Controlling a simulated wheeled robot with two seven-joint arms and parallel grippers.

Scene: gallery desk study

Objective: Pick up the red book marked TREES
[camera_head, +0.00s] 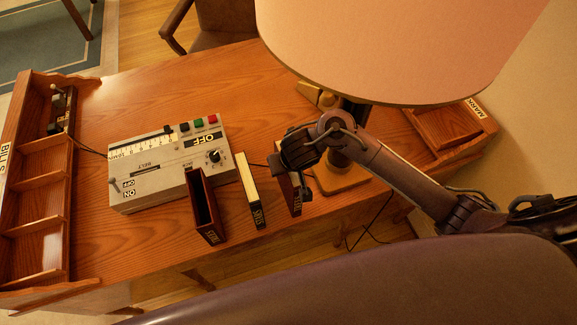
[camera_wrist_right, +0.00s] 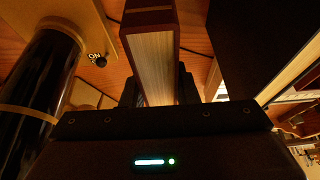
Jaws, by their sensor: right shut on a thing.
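My right gripper (camera_head: 294,165) reaches in from the right over the front of the desk. It is shut on a dark red book (camera_head: 295,196), which stands upright near the front edge. The book's spine label is partly covered by the gripper and too small to read surely. In the right wrist view the book (camera_wrist_right: 154,55) shows its pale page edges and dark red cover between the two fingers (camera_wrist_right: 158,92). I cannot tell whether it is clear of the desk. My left gripper is not in view.
Left of the held book stand a cream-and-black book (camera_head: 249,188) and a hollow dark red case (camera_head: 204,207). A grey control box (camera_head: 150,160) lies behind them. A lamp with a wide pink shade (camera_head: 390,45) overhangs close behind my gripper. A wooden compartment rack (camera_head: 40,190) is at left.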

